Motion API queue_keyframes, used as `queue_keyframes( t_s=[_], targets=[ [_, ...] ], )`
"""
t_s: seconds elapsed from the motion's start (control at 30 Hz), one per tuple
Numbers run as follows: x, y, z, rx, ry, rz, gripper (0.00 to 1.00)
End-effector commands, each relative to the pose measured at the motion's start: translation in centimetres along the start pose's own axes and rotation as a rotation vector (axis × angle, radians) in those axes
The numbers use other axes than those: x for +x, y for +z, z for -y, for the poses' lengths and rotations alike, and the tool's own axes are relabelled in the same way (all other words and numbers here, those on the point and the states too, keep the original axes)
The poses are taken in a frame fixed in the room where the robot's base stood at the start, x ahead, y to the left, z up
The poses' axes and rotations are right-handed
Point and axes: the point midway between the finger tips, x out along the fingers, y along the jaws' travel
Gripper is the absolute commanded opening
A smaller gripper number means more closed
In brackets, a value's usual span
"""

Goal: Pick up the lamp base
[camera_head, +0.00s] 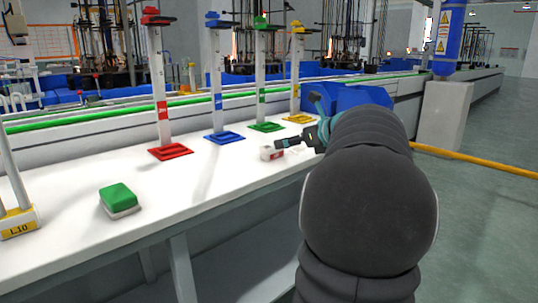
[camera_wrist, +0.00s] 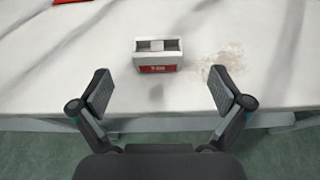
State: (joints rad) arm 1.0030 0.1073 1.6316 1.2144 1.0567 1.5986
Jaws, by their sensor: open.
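The lamp base looks to be a small white block with a red label (camera_wrist: 157,66) and a recessed top. It stands upright on the white table near its front edge. In the wrist view it lies ahead of my gripper (camera_wrist: 160,98), roughly centred between the two fingers and apart from them. My gripper is open and empty. In the head view the block (camera_head: 266,154) sits just left of my gripper (camera_head: 284,143), and my dark arm hides part of the table there.
Red (camera_head: 170,151), blue (camera_head: 224,137), green (camera_head: 267,126) and yellow (camera_head: 299,118) stands with tall white posts line the table's back. A green-topped block (camera_head: 118,197) and a yellow L10 base (camera_head: 18,222) are at left. A blue bin (camera_head: 345,97) is behind my arm.

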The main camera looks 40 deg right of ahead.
Motion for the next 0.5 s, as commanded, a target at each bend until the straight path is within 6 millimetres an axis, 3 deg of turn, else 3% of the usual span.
queue_keyframes(
  t_s=[0.13, 0.5],
  targets=[
    [2.2, -0.1, -0.1, -0.001, 0.003, -0.001, 1.0],
    [4.5, -0.1, -0.3, -0.002, 0.003, -0.002, 1.0]
  ],
)
